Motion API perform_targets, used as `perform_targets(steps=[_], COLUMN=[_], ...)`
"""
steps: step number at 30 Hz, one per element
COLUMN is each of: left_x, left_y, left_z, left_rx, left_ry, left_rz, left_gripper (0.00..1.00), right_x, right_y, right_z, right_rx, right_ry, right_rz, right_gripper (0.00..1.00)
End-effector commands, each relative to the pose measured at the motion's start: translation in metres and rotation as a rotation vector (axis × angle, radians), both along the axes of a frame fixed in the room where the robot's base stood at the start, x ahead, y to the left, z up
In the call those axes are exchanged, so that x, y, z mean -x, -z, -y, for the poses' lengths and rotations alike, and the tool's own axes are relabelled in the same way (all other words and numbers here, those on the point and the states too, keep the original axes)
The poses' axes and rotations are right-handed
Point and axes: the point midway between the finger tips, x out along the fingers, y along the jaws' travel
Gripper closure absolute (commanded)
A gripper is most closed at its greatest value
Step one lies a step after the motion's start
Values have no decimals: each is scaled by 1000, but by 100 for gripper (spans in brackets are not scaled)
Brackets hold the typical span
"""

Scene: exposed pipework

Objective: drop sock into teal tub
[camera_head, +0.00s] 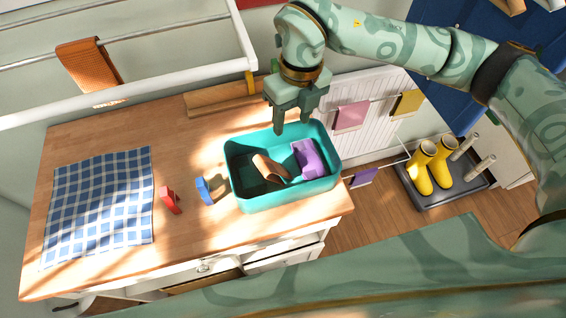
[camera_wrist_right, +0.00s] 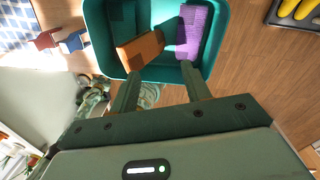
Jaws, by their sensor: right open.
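The teal tub (camera_head: 285,195) stands on the right part of the wooden counter, and the right wrist view shows it from above (camera_wrist_right: 97,35). Inside lie an orange-brown folded piece (camera_head: 268,170) and a purple folded piece (camera_head: 308,160), apart from each other. They also show in the right wrist view as the orange piece (camera_wrist_right: 140,50) and the purple piece (camera_wrist_right: 190,32). I cannot tell for certain which is the sock. My right gripper (camera_head: 292,124) is open and empty, fingers pointing down above the tub's far rim. My left gripper is not in view.
A red peg-like object (camera_head: 169,199) and a blue one (camera_head: 204,190) stand left of the tub. A blue checked cloth (camera_head: 100,205) covers the counter's left. An orange cloth (camera_head: 88,62) hangs upper left. Yellow boots (camera_head: 432,165) stand on a floor tray at right.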

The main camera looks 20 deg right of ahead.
Motion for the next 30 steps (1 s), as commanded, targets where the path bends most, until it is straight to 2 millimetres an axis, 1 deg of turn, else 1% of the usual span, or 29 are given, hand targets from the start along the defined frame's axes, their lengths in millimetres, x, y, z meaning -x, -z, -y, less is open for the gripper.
perform_targets(steps=[1, 3, 6, 9, 13, 30], left_x=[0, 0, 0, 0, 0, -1], left_y=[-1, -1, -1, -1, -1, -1], left_z=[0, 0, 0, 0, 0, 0], left_rx=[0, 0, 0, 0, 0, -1], left_ry=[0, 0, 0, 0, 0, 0], left_rz=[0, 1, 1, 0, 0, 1], left_gripper=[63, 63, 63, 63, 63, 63], right_x=[-2, -2, -2, -2, -2, -1], right_y=[-12, -26, -39, -47, -50, -50], right_z=[1, 2, 4, 4, 5, 4], right_rx=[1, 1, 0, 0, 0, 0], right_ry=[0, 0, 1, 0, 0, 0], right_rz=[4, 3, 2, 0, 0, -1], right_gripper=[52, 52, 52, 52, 52, 52])
